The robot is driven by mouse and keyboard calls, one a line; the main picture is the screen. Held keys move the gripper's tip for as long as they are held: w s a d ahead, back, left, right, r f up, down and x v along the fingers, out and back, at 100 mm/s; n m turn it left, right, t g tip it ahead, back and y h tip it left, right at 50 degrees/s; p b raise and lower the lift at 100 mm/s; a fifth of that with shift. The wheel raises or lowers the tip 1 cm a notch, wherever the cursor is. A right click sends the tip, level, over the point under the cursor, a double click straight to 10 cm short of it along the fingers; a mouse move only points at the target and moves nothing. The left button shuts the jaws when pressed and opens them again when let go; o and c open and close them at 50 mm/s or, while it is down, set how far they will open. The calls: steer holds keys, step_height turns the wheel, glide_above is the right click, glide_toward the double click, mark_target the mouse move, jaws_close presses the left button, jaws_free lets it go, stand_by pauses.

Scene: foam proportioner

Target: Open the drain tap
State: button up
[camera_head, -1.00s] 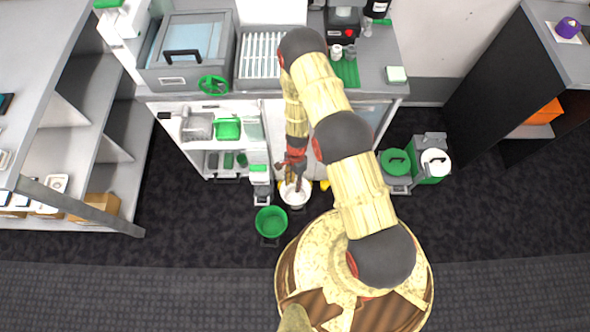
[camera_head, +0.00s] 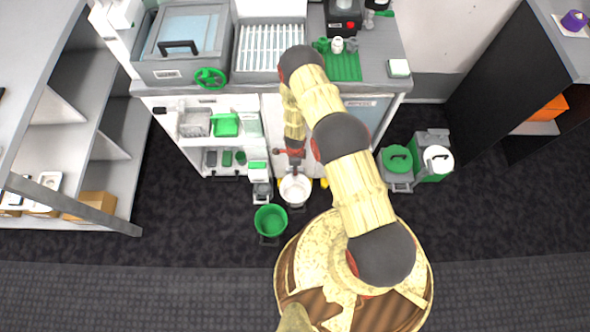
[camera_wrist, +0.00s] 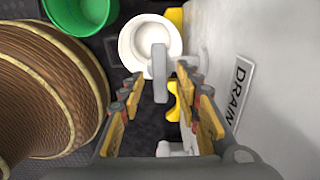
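A white label reading DRAIN (camera_wrist: 238,90) is on the pale cabinet side at the right of the wrist view. A grey bar-shaped piece (camera_wrist: 159,72), which looks like the tap's handle, stands in front of my gripper (camera_wrist: 158,90). My gripper is open, with the bar in line with the gap between its fingertips. I cannot tell whether they touch it. The rest of the tap is mostly hidden. A white bucket (camera_wrist: 150,30) is beyond the bar. In the head view, my gripper (camera_head: 294,165) is low at the cabinet front, just above the white bucket (camera_head: 296,190) in the picture.
A green bucket (camera_head: 271,221) stands left of the white one. The cabinet (camera_head: 222,108) has open shelves with green and grey items. A green handwheel (camera_head: 211,78) is on its top front. Green and grey containers (camera_head: 397,160) stand at right.

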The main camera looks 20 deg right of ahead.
steer(key=shift+f, duration=0.6)
steer(key=c, duration=0.4)
jaws_close()
